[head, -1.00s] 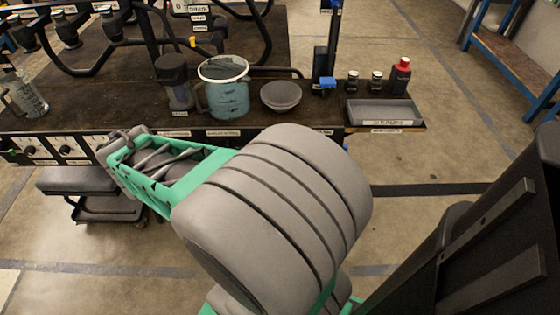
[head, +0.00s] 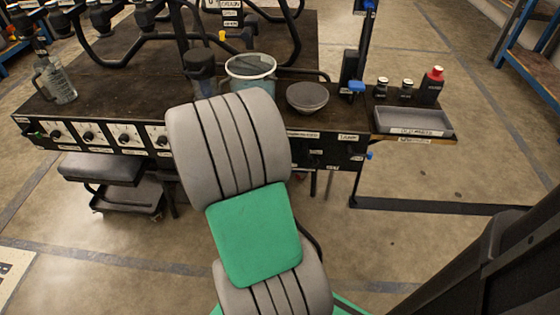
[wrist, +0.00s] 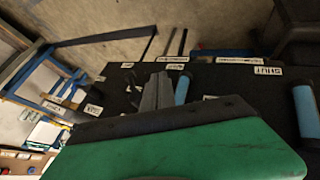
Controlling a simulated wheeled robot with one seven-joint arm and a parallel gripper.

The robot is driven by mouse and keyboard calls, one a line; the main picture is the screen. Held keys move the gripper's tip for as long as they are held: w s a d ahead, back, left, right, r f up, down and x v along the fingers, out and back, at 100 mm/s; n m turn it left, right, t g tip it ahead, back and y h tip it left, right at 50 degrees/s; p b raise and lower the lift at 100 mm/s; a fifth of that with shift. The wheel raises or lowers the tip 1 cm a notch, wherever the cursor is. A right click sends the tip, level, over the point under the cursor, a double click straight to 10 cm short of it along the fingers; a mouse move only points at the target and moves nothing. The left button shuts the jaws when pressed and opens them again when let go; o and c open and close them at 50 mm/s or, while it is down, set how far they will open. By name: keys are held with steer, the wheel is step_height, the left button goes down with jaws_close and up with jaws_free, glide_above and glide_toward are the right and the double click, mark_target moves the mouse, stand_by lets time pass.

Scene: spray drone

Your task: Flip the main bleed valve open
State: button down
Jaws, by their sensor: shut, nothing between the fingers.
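In the wrist view my gripper (wrist: 155,92) is shut, its grey fingers together and empty in front of a dark panel. A blue cylindrical handle (wrist: 182,89) stands just right of the fingers; I cannot tell if they touch. A second, larger blue handle (wrist: 306,111) is at the right edge, near a label reading SHUT (wrist: 267,71). I cannot tell which handle is the main bleed valve. In the head view my arm hides the gripper. Small blue parts show at the bench's right end, one on top (head: 357,87) and one on the front edge (head: 369,155).
The dark bench (head: 115,100) carries a blue-tinted jug (head: 250,72), a grey bowl (head: 307,97), a clear bottle (head: 55,80) and a red-capped bottle (head: 432,86). A grey tray (head: 412,121) sits on its right shelf. A stool (head: 103,168) stands below.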

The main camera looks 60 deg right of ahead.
steer(key=s+d+f, duration=0.1)
steer(key=s+d+f+b, duration=0.1)
steer(key=d, duration=0.1)
steer(key=s+d+f+b, duration=0.1)
steer(key=s+d, duration=0.1)
